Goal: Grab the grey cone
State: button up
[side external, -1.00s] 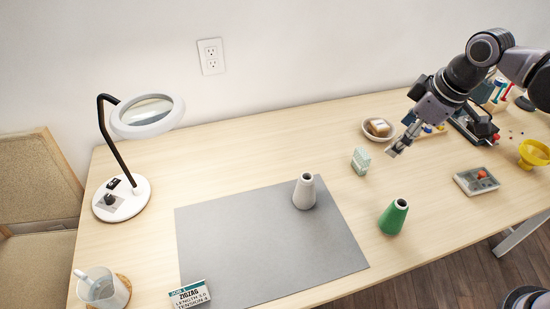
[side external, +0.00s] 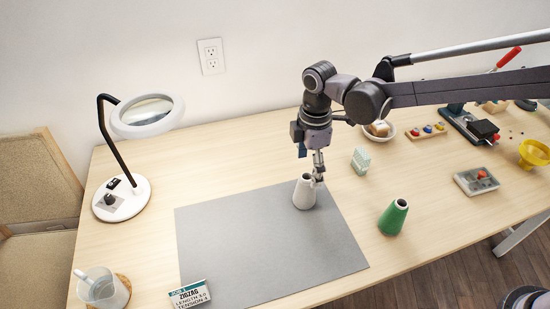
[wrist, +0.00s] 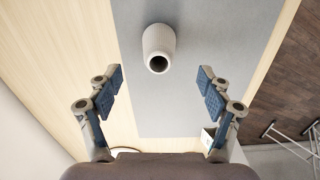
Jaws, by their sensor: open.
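The grey cone (side external: 303,194) stands upright on the grey mat (side external: 250,240), near its upper right part. It also shows in the wrist view (wrist: 158,42), at top centre, its dark top hole facing the camera. My gripper (side external: 318,174) is beside the cone's top in the side view, partly overlapping it in the picture. In the wrist view my gripper (wrist: 161,76) is open, with blue-padded fingers spread wide. The cone is beyond the fingertips, roughly centred between them, and nothing is between the pads.
A green cone (side external: 393,216) stands right of the mat. A magnifier lamp (side external: 122,196), a mug (side external: 100,288) and a label card (side external: 189,294) are on the left. The mat is otherwise clear.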

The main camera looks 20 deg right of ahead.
aim_at(305, 189)
notch_tip(305, 189, down, 9)
jog(key=shift+f, duration=0.2)
dwell(0.4)
jog(key=c, duration=1.3)
